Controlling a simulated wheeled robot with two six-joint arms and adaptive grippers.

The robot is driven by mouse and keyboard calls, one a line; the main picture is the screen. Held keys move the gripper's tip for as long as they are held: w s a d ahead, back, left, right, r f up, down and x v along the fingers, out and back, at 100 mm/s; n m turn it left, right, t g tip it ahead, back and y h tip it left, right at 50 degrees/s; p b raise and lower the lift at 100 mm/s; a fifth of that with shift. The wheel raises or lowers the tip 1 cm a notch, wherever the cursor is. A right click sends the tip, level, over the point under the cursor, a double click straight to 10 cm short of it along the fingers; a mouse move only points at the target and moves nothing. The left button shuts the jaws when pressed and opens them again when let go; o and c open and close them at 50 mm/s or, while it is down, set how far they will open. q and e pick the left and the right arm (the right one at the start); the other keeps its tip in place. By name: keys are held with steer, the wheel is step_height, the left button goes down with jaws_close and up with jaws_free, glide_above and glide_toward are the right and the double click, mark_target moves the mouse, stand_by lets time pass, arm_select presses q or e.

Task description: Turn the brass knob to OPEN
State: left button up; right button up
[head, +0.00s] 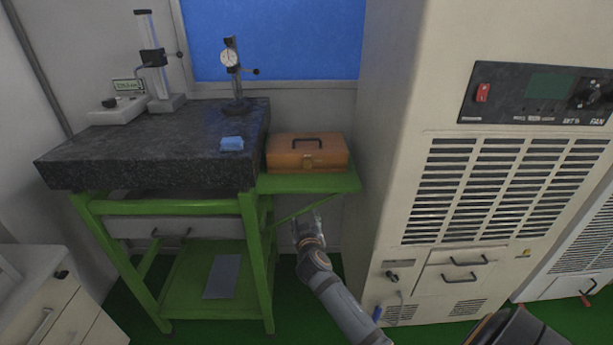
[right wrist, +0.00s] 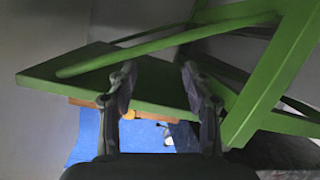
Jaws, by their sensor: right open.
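The brass knob (head: 308,163) is a small round piece on the front of an orange-brown box (head: 323,151) with a dark top handle. The box rests on a green side shelf (head: 330,183); any OPEN marking is too small to read. My right gripper (head: 306,217) is open and empty, below and in front of the shelf, apart from the knob. My left gripper is not in view.
A dark granite slab (head: 150,150) on a green frame (head: 253,250) stands left, with a dial gauge stand (head: 235,75) and a blue block (head: 232,143). A green brace runs under the shelf near my right gripper. A tall beige cabinet (head: 400,150) stands close on the right.

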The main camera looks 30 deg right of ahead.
mark_target(308, 166)
step_height(308, 166, up, 13)
steer(key=m+t+h, duration=0.2)
steer(key=x, duration=0.3)
steer(key=p+x, duration=0.1)
steer(key=x, duration=0.3)
steer(key=d+x, duration=0.1)
steer(key=x, duration=0.2)
steer(key=shift+s+d, duration=0.1)
steer(key=shift+s, duration=0.05)
steer(key=shift+f, duration=0.1)
jaws_close()
